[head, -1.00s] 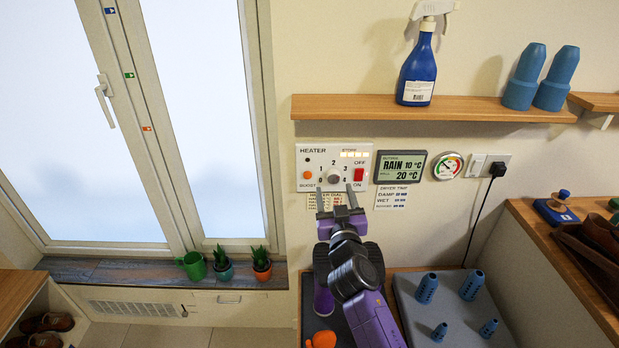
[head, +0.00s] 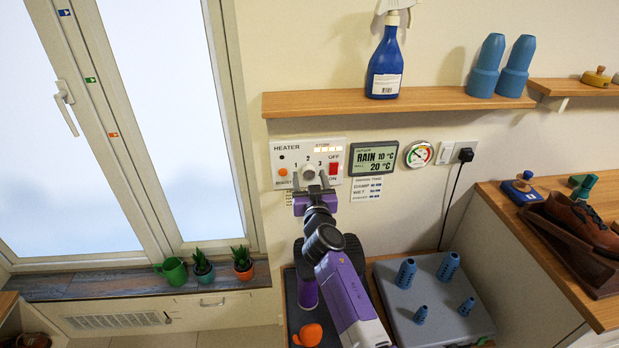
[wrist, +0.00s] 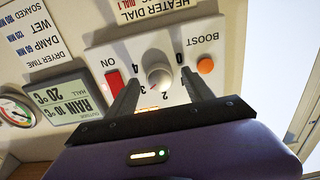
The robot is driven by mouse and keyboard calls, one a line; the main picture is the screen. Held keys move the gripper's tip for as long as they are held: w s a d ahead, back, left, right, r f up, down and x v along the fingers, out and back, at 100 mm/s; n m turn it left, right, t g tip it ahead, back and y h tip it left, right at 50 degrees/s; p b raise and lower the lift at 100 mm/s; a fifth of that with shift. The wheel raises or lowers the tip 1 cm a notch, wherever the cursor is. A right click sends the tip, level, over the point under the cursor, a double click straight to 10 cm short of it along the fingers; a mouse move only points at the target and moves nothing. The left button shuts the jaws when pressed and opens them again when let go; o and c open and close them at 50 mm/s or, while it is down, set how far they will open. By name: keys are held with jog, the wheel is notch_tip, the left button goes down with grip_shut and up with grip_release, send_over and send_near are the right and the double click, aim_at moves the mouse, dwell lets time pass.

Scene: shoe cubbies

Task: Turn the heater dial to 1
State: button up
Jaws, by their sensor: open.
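The heater panel (head: 285,160) is a white plate on the wall with the numbers of its scale around a round grey dial (head: 308,173). My gripper (head: 311,179) is open in front of the panel. In the wrist view, the picture is upside down and the dial (wrist: 159,75) sits between the two dark fingers of my gripper (wrist: 160,73), with a gap on both sides. A red ON/OFF switch (head: 334,169) and an orange boost button (head: 283,172) flank the dial.
A weather display (head: 374,158) and round gauge (head: 418,154) are right of the panel. A wooden shelf (head: 430,98) with a blue spray bottle (head: 386,65) is above. A grey tray (head: 440,310) with blue pegs lies below. The window is at left.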

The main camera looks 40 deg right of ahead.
jog(key=shift+w+d, duration=0.15)
grip_shut()
